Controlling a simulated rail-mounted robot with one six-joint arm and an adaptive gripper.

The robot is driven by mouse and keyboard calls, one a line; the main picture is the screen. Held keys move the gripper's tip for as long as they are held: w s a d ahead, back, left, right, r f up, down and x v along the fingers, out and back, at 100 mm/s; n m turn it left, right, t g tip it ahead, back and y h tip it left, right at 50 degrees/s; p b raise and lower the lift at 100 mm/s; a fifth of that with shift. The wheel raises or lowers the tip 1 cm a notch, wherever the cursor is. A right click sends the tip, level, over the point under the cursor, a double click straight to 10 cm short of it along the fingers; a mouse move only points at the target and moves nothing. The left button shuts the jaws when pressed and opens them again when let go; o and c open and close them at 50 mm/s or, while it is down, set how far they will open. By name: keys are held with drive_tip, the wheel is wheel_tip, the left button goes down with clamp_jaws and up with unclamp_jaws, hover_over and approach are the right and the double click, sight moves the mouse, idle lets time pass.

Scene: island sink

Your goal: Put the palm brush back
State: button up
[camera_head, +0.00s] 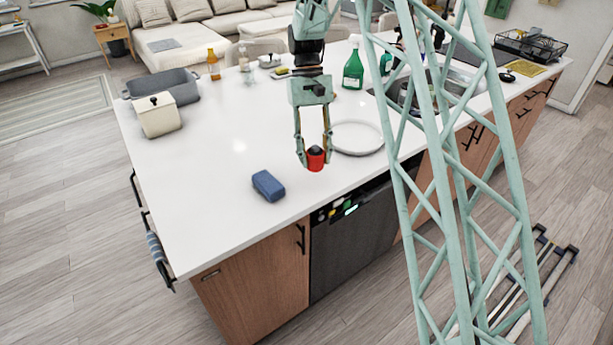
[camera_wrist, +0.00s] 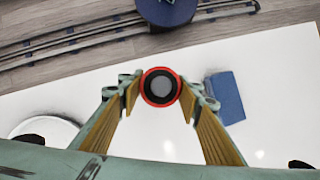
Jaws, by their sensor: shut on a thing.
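The palm brush (camera_head: 316,160) is red with a dark knob on top. My gripper (camera_head: 314,152) points down and is shut on it, one finger on each side. In the wrist view the brush (camera_wrist: 148,88) is a red ring around a dark round top, between my fingertips (camera_wrist: 161,90). It is over the white island counter near the front edge, above the dishwasher side. I cannot tell whether its underside touches the counter.
A blue sponge-like block (camera_head: 268,185) lies left of the brush. A round white plate or ring (camera_head: 357,150) lies to the right. A lidded cream box (camera_head: 158,116), grey basin (camera_head: 178,84) and green bottle (camera_head: 353,71) stand farther back. The left middle counter (camera_head: 225,135) is clear.

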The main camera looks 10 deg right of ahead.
drive_tip(key=shift+s, duration=0.15)
idle(0.5)
drive_tip(key=shift+s+f+m+y, duration=0.2)
drive_tip(key=shift+s+m+y, duration=0.2)
drive_tip(key=shift+m, duration=0.5)
drive_tip(key=m, duration=0.1)
drive_tip(key=m+y+p, duration=0.1)
drive_tip(key=s+d+m, duration=0.1)
drive_tip(key=m, duration=0.1)
drive_tip(key=shift+f, duration=0.3)
drive_tip(key=m, duration=0.1)
drive_tip(key=d+m+t+y+p, duration=0.1)
drive_tip(key=m, duration=0.1)
drive_tip(key=s+m+y, duration=0.1)
drive_tip(key=m, duration=0.1)
drive_tip(key=shift+s+d+t, duration=0.1)
drive_tip(key=shift+d+t, duration=0.3)
drive_tip(key=s+d+m+t+p, duration=0.2)
drive_tip(key=s+d+m+t, duration=0.1)
drive_tip(key=d+m, duration=0.5)
drive_tip(key=m+t, duration=0.1)
drive_tip(key=m, duration=0.2)
drive_tip(key=shift+s+d+f+m, duration=0.15)
drive_tip(key=shift+s+d+m, duration=0.1)
drive_tip(key=shift+m, duration=0.15)
drive_tip(key=shift+a, duration=0.1)
